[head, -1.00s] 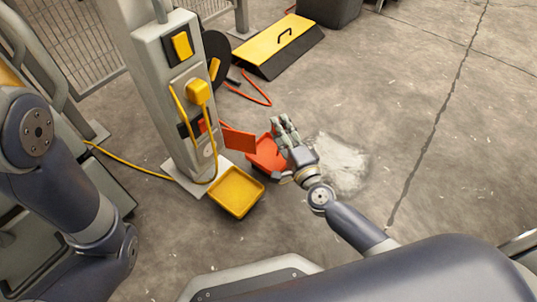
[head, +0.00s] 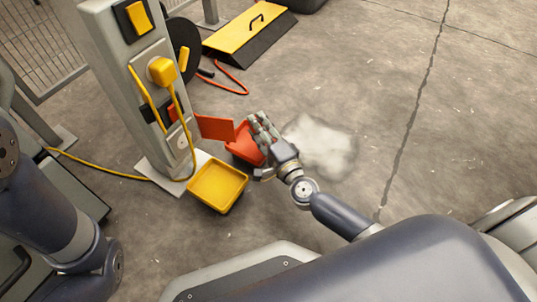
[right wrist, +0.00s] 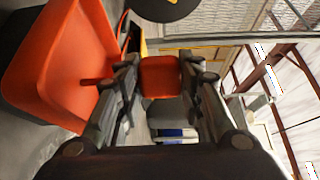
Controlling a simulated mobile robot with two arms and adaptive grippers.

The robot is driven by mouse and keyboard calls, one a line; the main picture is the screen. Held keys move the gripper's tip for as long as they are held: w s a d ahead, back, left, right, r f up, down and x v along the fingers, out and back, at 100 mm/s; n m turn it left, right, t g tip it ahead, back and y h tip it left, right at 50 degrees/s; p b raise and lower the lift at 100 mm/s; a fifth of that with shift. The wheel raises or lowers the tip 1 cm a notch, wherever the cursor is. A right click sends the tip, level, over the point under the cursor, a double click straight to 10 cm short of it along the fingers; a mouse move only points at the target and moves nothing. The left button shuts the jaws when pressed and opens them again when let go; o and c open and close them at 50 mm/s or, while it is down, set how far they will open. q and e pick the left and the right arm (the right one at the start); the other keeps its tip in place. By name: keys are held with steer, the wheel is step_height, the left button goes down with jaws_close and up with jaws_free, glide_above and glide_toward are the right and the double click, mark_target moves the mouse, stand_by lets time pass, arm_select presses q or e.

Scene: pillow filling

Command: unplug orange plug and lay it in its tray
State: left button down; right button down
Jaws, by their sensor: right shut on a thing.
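My right gripper (head: 262,125) is just above the right side of the orange tray (head: 240,148) on the floor. In the right wrist view my fingers (right wrist: 160,75) are shut on an orange block, which I take for the orange plug (right wrist: 160,80). The orange tray (right wrist: 65,50) fills the left of that view. In the head view the fingers hide the plug. An orange flat panel (head: 214,127) stands beside the tray, and a small orange patch (head: 172,112) shows on the post. My left gripper is out of view.
The grey post (head: 110,60) carries a yellow plug (head: 161,70) with a yellow cable running to the floor. A yellow tray (head: 217,186) lies in front of the post. A yellow-topped case (head: 245,35) is behind. The floor at right is clear apart from a pale patch (head: 322,145).

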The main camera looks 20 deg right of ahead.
steer(key=c, duration=1)
jaws_free()
steer(key=s+d, duration=0.1)
steer(key=s, duration=1.1)
steer(key=shift+d, duration=0.3)
